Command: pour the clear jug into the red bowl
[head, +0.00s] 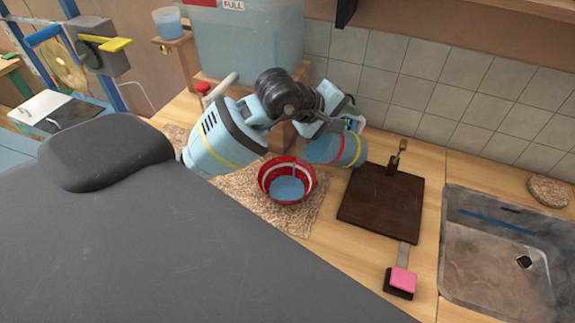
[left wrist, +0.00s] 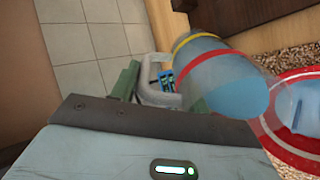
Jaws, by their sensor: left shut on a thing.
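The clear jug (head: 324,151) holds blue liquid and has a yellow and a red band. It is tilted well over beside and above the red bowl (head: 264,186), one end toward the bowl. The bowl stands on a speckled mat, with blue liquid inside. My left gripper (head: 350,119) is shut on the jug's handle, which shows in the left wrist view (left wrist: 160,97). The jug (left wrist: 225,80) there overlaps the rim of the bowl (left wrist: 290,150). Any stream between them cannot be made out. My right gripper is not in view.
A dark wooden board (head: 380,205) lies right of the bowl, with a pink-topped block (head: 402,280) in front of it. A metal sink (head: 500,260) is at the right. A large tank (head: 245,45) stands behind my left arm. The tiled wall is close behind the jug.

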